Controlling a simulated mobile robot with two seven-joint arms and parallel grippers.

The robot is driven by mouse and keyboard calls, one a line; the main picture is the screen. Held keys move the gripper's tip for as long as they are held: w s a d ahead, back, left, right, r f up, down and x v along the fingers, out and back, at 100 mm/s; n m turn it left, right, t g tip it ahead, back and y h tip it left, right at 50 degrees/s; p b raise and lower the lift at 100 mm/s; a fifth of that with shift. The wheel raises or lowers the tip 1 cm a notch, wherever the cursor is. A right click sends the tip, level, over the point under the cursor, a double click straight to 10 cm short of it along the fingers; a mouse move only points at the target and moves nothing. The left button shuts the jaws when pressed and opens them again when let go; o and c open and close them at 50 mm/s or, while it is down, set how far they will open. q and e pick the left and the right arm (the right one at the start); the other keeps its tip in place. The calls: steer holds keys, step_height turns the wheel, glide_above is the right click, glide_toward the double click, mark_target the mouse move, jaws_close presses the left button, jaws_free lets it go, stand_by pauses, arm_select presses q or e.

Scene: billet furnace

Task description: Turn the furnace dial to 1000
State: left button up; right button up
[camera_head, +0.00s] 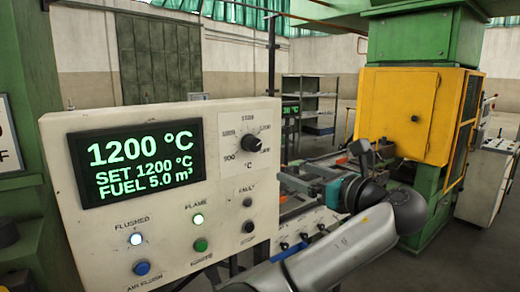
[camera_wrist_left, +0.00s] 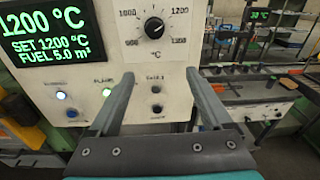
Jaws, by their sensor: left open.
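The furnace dial (camera_head: 251,144) is a round black knob at the upper right of the cream control panel (camera_head: 155,240), with temperature marks around it. In the left wrist view the dial (camera_wrist_left: 154,27) is near the top, with 1000 at its upper left and 1200 at its upper right. The display (camera_head: 137,163) reads 1200 °C, SET 1200 °C and FUEL 5.0 m³. My left gripper (camera_head: 287,181) is to the right of the panel, apart from the dial. In the wrist view its fingers (camera_wrist_left: 160,76) are spread and empty, below the dial. My right gripper is not seen.
Below the dial are two small dark knobs (camera_head: 248,202). A blue button (camera_head: 142,268), a green button (camera_head: 201,245) and lit lamps (camera_head: 136,239) are lower on the panel. A yellow machine housing (camera_head: 405,105) stands at the right and a shelf rack (camera_head: 310,95) behind.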

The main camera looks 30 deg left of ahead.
mark_target(256, 144)
arm_select(q)
steer(key=shift+y, duration=0.5)
steer(key=r+x, duration=0.1)
steer(key=x, duration=0.4)
steer(key=r+p+x, duration=0.1)
steer(key=x, duration=0.4)
steer(key=r+p+x, duration=0.1)
steer(key=x, duration=0.4)
steer(key=shift+s+a, duration=0.2)
jaws_close()
